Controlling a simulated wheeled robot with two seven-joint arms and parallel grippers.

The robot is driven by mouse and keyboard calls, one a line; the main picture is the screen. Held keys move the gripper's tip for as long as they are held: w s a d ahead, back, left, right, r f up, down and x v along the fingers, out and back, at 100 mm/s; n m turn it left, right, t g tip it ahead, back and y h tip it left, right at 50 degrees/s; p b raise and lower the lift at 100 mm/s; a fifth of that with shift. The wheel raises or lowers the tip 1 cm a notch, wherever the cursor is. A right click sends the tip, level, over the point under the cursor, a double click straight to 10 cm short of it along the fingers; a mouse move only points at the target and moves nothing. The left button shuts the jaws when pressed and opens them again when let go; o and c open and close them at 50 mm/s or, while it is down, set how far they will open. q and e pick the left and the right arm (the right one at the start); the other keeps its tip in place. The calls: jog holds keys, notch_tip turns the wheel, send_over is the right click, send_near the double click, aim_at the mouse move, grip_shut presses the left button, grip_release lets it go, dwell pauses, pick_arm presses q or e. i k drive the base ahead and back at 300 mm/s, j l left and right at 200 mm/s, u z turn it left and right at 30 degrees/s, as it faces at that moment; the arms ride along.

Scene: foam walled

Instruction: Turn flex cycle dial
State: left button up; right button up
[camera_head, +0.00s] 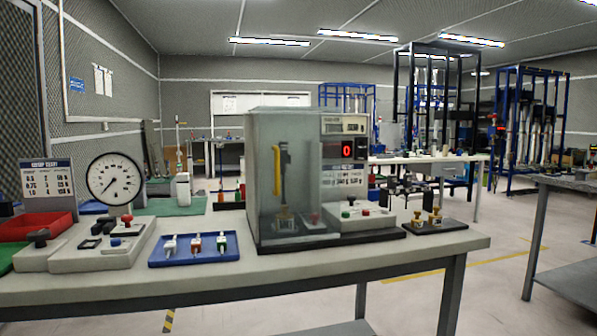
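A bench-top test machine (252,135) with a clear enclosure stands on the table. Inside it a yellow part (276,170) hangs upright. A red display (347,149) on its right panel reads 0. A low control box (375,222) in front carries small green and red knobs. No dial is clearly readable as the flex cycle dial. A white round gauge (115,197) with a dark needle stands at the left, with a light box (110,257) with red, blue and black knobs in front of it. Neither of my grippers is in view.
A blue tray (160,262) with several small fittings lies left of the machine. A red bin (35,225) and a printed sign (48,180) are at far left. A black plate (452,226) with brass-coloured fittings is at right. The front table edge (300,274) is clear.

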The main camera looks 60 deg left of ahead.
aim_at(351, 199)
jog(key=u, duration=1.5)
